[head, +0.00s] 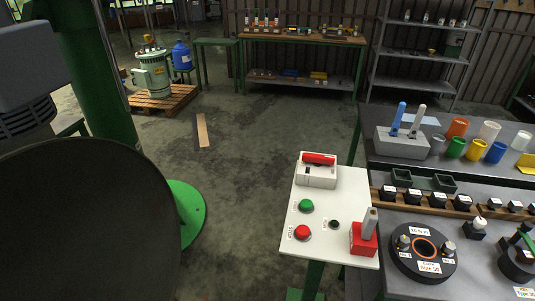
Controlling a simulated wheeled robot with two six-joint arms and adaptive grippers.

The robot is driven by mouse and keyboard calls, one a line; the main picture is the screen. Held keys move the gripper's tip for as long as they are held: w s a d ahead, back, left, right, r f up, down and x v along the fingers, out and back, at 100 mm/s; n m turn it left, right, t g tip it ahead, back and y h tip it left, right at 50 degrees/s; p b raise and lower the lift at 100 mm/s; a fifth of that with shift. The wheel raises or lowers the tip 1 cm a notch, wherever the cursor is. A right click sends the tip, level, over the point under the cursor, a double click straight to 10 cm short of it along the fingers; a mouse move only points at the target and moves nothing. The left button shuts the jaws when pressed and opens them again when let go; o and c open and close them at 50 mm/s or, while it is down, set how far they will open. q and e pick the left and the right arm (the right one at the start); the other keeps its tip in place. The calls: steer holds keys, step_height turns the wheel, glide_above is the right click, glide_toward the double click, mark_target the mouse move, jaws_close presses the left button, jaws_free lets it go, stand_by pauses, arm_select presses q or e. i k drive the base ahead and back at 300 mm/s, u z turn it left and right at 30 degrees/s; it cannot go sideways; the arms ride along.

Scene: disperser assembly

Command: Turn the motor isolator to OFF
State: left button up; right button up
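A white control panel (335,249) stands at the lower middle of the head view. At its back is a pale grey box, which looks like the motor isolator (316,179). A red bar handle (319,158) lies roughly left to right across its top. Its ON or OFF marking is too small to read. A green button (306,206) and a red button (302,232) sit in front of it. A red block (363,241) with an upright grey lever (370,221) stands at the panel's right front corner. Neither of my grippers shows.
A green column (100,75) and a large dark round shape (85,225) fill the left. A grey workbench (440,225) with tools, cups and a round black fixture (423,268) adjoins the panel on the right. The floor (245,150) behind the panel is clear.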

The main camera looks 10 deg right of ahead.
mark_target(318, 159)
steer(key=u, duration=0.2)
steer(key=i, duration=1.15)
steer(key=z, duration=1.45)
